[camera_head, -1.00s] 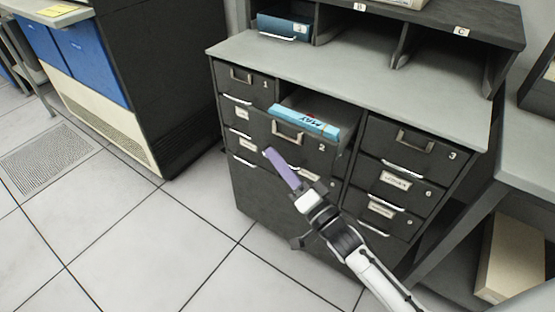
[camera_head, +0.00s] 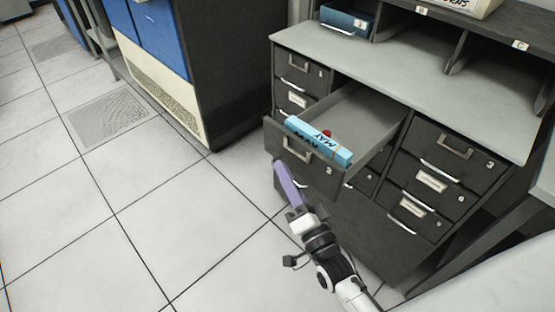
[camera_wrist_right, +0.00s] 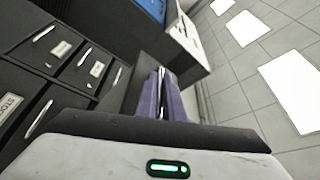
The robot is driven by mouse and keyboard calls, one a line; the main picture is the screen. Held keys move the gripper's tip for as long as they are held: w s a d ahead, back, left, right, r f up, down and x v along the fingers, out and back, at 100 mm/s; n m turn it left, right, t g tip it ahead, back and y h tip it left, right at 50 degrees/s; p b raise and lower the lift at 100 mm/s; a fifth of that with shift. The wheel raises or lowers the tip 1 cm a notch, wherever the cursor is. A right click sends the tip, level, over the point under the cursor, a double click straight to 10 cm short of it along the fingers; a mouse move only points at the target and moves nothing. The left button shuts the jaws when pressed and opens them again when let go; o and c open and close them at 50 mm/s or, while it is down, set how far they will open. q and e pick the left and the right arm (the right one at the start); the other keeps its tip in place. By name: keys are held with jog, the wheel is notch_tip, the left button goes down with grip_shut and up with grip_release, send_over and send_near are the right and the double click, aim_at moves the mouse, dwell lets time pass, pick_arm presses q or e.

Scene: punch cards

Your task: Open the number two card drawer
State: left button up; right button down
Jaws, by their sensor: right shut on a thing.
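The number two drawer (camera_head: 328,172) is the wide dark drawer in the upper middle of the cabinet. It is pulled well out, and its grey inside shows. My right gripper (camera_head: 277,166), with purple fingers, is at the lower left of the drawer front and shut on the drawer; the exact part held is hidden. The purple fingers also show close together in the right wrist view (camera_wrist_right: 162,96). My left gripper is not in view.
A light blue box marked MAY (camera_head: 318,140) lies at the front inside the drawer, with a small red thing (camera_head: 327,133) behind it. Closed drawers (camera_head: 446,153) flank it. A dark and blue machine (camera_head: 215,70) stands at the left. Open tiled floor (camera_head: 150,215) lies in front.

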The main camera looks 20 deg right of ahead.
jog(key=c, duration=2.2)
grip_release()
jog(key=v, duration=1)
jog(key=shift+s+b, duration=0.25)
jog(key=shift+b, duration=0.1)
